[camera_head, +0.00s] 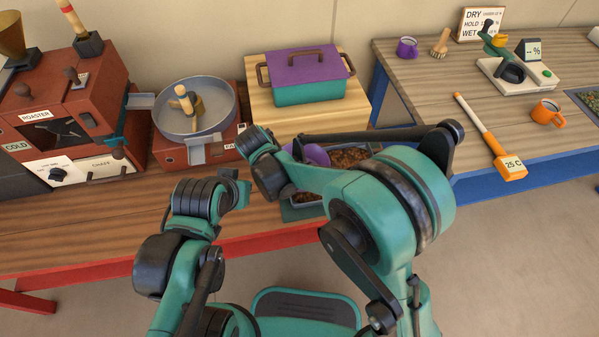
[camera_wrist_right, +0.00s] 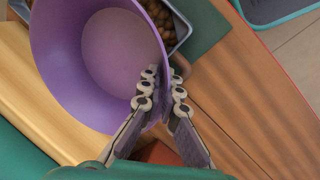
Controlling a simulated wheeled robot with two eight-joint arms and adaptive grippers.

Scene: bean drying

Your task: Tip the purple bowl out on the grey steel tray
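The purple bowl (camera_head: 317,155) hangs over the bench, partly hidden by my right arm. In the right wrist view the bowl (camera_wrist_right: 105,55) is tilted, and the inside that shows looks smooth, with no beans visible. My right gripper (camera_wrist_right: 167,88) is shut on its rim, one finger inside and one outside. The grey steel tray (camera_wrist_right: 184,30) lies below and beyond the bowl, with brown beans in it. In the head view its beans (camera_head: 350,156) show behind my right arm. My left gripper (camera_head: 236,188) is near the bench's front edge, apart from the bowl; its fingers are unclear.
A roaster (camera_head: 70,115) and a round cooling pan (camera_head: 195,108) stand at left. A teal box with purple lid (camera_head: 305,72) sits on a wooden block behind the tray. The right bench holds a purple cup (camera_head: 407,47), an orange mug (camera_head: 547,112) and a thermometer (camera_head: 490,135).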

